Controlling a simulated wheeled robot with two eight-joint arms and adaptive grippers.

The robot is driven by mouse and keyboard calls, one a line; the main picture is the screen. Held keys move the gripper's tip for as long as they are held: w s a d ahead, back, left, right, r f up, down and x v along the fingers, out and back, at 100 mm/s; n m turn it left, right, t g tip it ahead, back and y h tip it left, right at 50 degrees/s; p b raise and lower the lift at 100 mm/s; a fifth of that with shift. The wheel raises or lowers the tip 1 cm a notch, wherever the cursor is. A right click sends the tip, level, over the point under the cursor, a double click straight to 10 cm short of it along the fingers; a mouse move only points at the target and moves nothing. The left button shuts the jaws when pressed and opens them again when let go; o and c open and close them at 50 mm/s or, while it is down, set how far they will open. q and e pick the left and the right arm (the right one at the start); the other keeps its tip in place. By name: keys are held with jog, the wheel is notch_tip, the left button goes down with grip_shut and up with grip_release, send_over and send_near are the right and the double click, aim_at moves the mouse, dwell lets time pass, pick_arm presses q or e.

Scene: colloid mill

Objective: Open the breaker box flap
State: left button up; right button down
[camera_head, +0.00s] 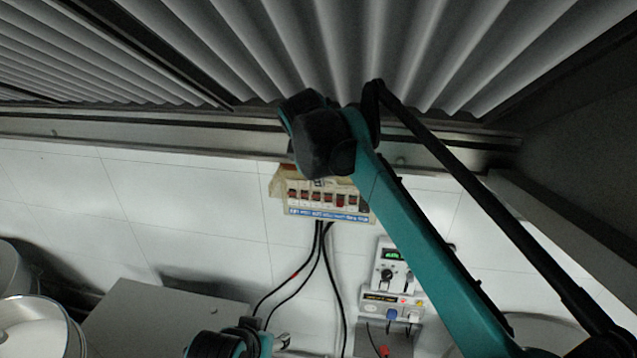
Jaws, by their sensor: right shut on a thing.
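The breaker box (330,213) is a pale box on the white tiled wall, with a row of dark and red switches and a blue label strip along its bottom. Its beige flap (281,181) shows at the upper left, above the switches; much of it is hidden behind my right wrist. My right gripper (318,182) is at the top of the box, shut on the flap, with its fingers mostly covered by the dark wrist. My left gripper (281,341) is low in the picture, well below the box; its fingers are too small to read.
Black cables (319,262) hang from the box. A white control unit (392,265) with a green display and a socket panel (392,306) are at the lower right. A grey box (165,320) and a round metal vessel (35,325) stand at the lower left.

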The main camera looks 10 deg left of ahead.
jog(key=shift+w+r, duration=0.1)
jog(key=shift+w, duration=0.1)
dwell(0.3)
jog(key=c, duration=1.7)
grip_release()
jog(key=shift+w, duration=0.15)
jog(key=shift+w+d, duration=0.1)
jog(key=shift+w, duration=0.15)
jog(key=shift+s, duration=0.2)
jog(key=s, duration=1.2)
jog(key=shift+s+r, duration=0.25)
jog(key=shift+r, duration=0.1)
